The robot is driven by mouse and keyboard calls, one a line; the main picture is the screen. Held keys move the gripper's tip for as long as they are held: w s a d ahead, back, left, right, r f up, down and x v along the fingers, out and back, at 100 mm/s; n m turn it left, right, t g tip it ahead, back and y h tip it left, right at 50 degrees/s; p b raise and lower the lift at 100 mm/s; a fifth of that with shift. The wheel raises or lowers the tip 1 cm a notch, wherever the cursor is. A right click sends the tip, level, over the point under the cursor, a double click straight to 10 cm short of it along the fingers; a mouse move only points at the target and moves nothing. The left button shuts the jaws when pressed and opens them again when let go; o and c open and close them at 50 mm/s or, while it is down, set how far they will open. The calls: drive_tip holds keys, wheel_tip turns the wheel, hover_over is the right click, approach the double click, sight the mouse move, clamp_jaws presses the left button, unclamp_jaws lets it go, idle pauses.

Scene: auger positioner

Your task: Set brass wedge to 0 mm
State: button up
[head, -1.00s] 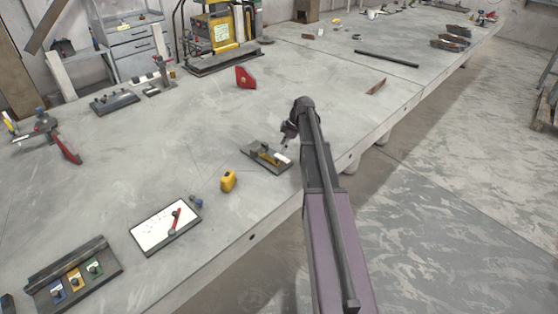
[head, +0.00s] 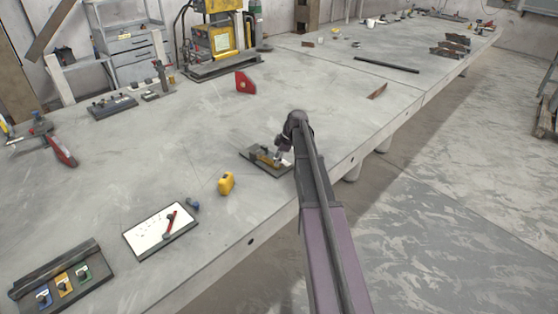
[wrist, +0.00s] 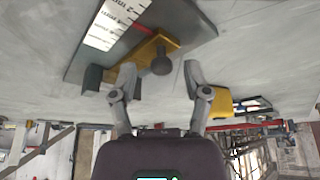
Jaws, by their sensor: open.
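The brass wedge (wrist: 140,52) sits on the dark base plate (wrist: 195,27) of the positioner. A dark round knob (wrist: 161,65) stands at its end. A white scale (wrist: 115,22) with black marks lies beside it, with a red line near the wedge; I cannot read the setting. In the head view the brass wedge (head: 264,156) is small and partly hidden by my gripper (head: 280,148). In the wrist view my gripper (wrist: 160,82) is open, its two fingers apart on either side of the knob and empty. I cannot tell whether a finger touches the plate.
A yellow block-like object (head: 227,183) stands left of the positioner, close by. A white board with a red lever (head: 170,222) and a panel with coloured tags (head: 64,284) lie nearer. A red piece (head: 245,83) stands farther back. The table between is mostly clear.

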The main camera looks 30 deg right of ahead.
clamp_jaws()
drive_tip(key=shift+s+d, duration=0.25)
drive_tip(key=shift+s, duration=0.45)
drive_tip(key=shift+s+d, duration=0.25)
drive_tip(key=shift+s, duration=0.4)
unclamp_jaws()
drive_tip(key=shift+r, duration=0.1)
